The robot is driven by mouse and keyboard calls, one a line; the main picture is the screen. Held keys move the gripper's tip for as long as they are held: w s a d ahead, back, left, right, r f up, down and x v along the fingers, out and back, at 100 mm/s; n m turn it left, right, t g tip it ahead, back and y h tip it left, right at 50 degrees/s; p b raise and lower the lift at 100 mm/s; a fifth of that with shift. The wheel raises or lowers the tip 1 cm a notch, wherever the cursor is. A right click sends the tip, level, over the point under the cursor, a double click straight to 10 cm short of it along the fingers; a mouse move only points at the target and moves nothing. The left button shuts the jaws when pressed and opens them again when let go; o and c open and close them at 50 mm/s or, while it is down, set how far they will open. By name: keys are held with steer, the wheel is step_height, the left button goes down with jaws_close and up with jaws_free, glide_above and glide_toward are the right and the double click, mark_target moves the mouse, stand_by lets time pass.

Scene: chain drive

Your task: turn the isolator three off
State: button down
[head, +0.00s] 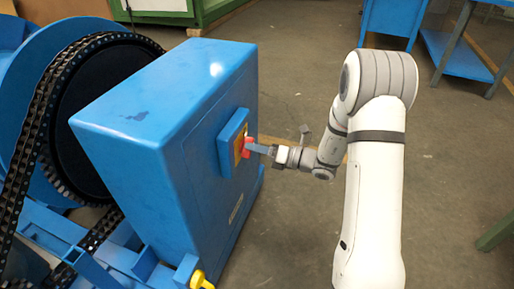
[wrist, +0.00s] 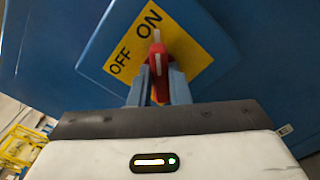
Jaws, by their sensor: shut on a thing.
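The isolator is a red handle (head: 246,142) on a yellow plate (head: 238,150), mounted on a blue switch box (head: 231,130). In the wrist view the red handle (wrist: 158,55) stands over the yellow plate (wrist: 190,52), which reads OFF at left and ON at the top. The handle's tip points towards ON. My gripper (wrist: 158,88) has one blue finger on each side of the handle and is shut on it. In the head view my gripper (head: 257,148) reaches the handle from the right. No number shows on the isolator.
The large blue housing (head: 150,90) carries the switch box on its right face. A black chain and wheel (head: 105,100) stand at its left. A yellow knob (head: 201,280) is low at the front. Bare floor (head: 300,75) lies right of the housing; a blue bench (head: 462,58) stands behind.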

steer(key=shift+n, duration=0.3)
steer(key=shift+s+a+n+b, duration=0.15)
steer(key=shift+n+b, duration=1.45)
steer(key=shift+n, duration=1.3)
steer(key=shift+s+a+n+b, duration=0.1)
steer(key=shift+n+b, duration=1.45)
steer(key=shift+n, duration=1.35)
steer(key=shift+s+a+n+b, duration=0.15)
steer(key=shift+n+b, duration=1.45)
steer(key=shift+n, duration=1.3)
steer(key=shift+d, duration=0.1)
steer(key=c, duration=1.4)
jaws_free()
steer(key=shift+o, duration=0.2)
steer(key=shift+d, duration=0.1)
